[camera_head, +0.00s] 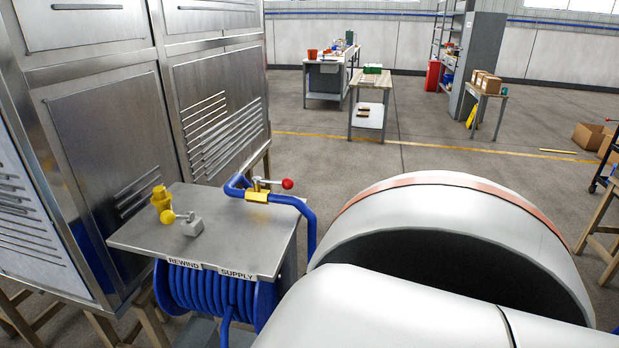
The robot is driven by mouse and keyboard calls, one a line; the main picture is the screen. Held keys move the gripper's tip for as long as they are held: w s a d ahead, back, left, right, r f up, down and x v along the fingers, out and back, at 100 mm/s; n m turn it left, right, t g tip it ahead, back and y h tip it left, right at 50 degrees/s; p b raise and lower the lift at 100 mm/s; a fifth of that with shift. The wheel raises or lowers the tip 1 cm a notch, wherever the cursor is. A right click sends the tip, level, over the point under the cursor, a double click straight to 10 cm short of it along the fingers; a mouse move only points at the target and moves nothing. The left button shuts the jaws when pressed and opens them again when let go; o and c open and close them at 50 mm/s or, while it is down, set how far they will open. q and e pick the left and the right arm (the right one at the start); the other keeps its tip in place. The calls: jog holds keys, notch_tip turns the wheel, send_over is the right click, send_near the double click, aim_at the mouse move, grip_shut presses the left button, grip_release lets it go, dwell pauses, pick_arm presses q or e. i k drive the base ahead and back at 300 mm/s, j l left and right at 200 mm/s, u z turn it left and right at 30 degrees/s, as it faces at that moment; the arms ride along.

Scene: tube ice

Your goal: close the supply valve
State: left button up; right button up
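The supply valve (258,196) is a brass-yellow body on a blue pipe (292,202) at the right side of a grey metal stand top (225,238). Its lever ends in a red ball (287,184) that points right, roughly along the pipe. The label SUPPLY (237,273) is on the front edge, with REWIND (184,263) to its left. A small grey block with a yellow-knobbed lever (168,217) sits on the left part of the top. Neither gripper is in view; a large white part of my own arm fills the lower right.
A blue hose reel (210,290) hangs under the stand top. Tall steel cabinets (120,130) stand close behind and left. Workbenches (371,80) and a shelf lie far back; open floor lies between.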

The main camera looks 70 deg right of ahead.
aim_at(288, 183)
jog(key=z, duration=1.85)
jog(key=i+j+u, duration=0.1)
jog(key=u, duration=0.25)
jog(key=i, duration=0.1)
